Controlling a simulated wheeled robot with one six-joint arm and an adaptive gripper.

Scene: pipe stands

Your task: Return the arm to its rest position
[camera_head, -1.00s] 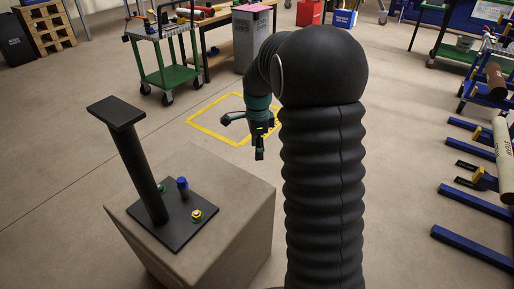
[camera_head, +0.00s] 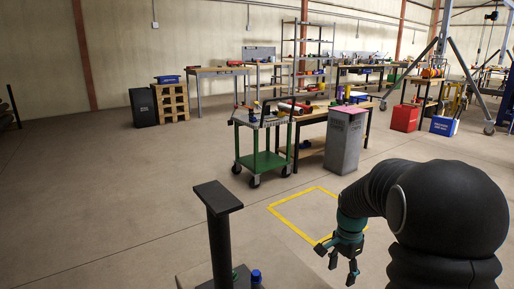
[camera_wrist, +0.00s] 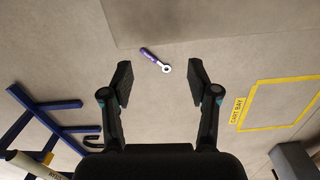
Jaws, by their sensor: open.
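My arm (camera_head: 440,205), in a black ribbed cover, stands at the right of the head view and bends down to the left. My gripper (camera_head: 340,262) hangs at its end over bare floor, beside the yellow floor outline. In the wrist view my gripper (camera_wrist: 158,82) has its two black fingers wide apart with nothing between them. A wrench-like tool with a purple handle (camera_wrist: 155,60) lies on the floor beyond the fingertips.
A black post (camera_head: 219,240) on a box stands left of my gripper. A green cart (camera_head: 262,160), a grey bin (camera_head: 346,140) and a workbench (camera_head: 312,118) stand behind. Blue rack bars (camera_wrist: 45,125) show in the wrist view. The left floor is clear.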

